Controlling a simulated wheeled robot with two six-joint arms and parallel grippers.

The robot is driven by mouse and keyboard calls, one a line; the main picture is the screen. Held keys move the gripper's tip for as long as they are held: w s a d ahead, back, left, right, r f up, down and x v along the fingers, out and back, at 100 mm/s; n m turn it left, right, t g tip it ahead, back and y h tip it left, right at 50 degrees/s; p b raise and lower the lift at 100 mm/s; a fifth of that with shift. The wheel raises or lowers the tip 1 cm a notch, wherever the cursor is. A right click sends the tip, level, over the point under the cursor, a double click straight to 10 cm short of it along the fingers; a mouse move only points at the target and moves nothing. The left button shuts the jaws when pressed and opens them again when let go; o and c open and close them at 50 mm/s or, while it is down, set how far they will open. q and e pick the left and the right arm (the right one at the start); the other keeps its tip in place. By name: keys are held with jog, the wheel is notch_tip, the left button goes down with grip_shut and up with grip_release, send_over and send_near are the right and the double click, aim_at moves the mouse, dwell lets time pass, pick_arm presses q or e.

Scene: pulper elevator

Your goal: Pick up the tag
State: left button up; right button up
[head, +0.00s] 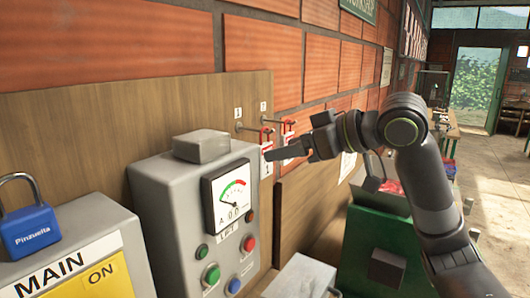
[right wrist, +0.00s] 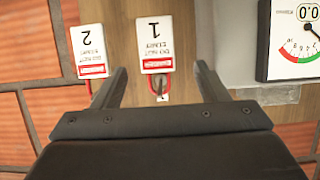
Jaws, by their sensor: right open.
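Two white tags with red loops hang from pegs on a wooden board. The tag marked 1 (right wrist: 155,40) appears upside down in the right wrist view, its red loop between my finger tips; in the head view this tag (head: 266,168) is partly hidden by my gripper. The tag marked 2 (right wrist: 89,50) is beside it, left of my fingers in the wrist view; it also shows in the head view (head: 287,138). My right gripper (head: 283,153) is open at tag 1, with a finger on either side (right wrist: 158,80). I cannot tell if it touches. My left gripper is not in view.
A grey control box (head: 170,205) with a gauge (head: 228,200) and buttons stands close left of the tags. A green machine (head: 365,250) stands below my arm. Open floor lies at the far right.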

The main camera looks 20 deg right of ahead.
aim_at(265, 177)
jog(key=p+x, duration=0.3)
jog(key=x, duration=0.3)
jog(key=shift+w+f, duration=0.35)
jog(key=c, duration=1.1)
jog(key=shift+o, duration=0.2)
jog(key=shift+r, duration=0.2)
